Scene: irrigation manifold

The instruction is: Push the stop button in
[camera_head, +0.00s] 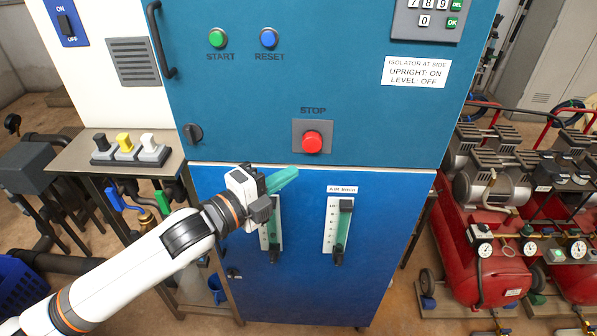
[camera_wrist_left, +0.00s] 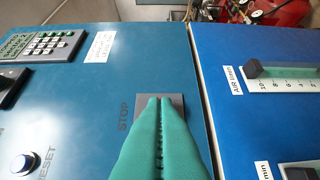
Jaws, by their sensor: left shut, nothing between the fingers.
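The red stop button (camera_head: 312,142) sits on a grey square plate (camera_head: 298,150) under the STOP label on the teal cabinet door in the head view. My left gripper (camera_head: 296,172) is shut and empty, its green fingers pointing right, just below and left of the button in the picture. In the left wrist view the shut fingertips (camera_wrist_left: 160,99) overlap the grey plate (camera_wrist_left: 177,101) beside the STOP label, and they hide the red button. I cannot tell whether the fingers touch anything. My right gripper is not in view.
Green START (camera_head: 217,38) and blue RESET (camera_head: 268,38) buttons are higher on the door. Two flow meters, the right one (camera_head: 338,225) clear, are on the lower panel. A door handle (camera_head: 160,40) and a shelf with switches (camera_head: 128,148) are at left. Red compressors (camera_head: 490,240) stand right.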

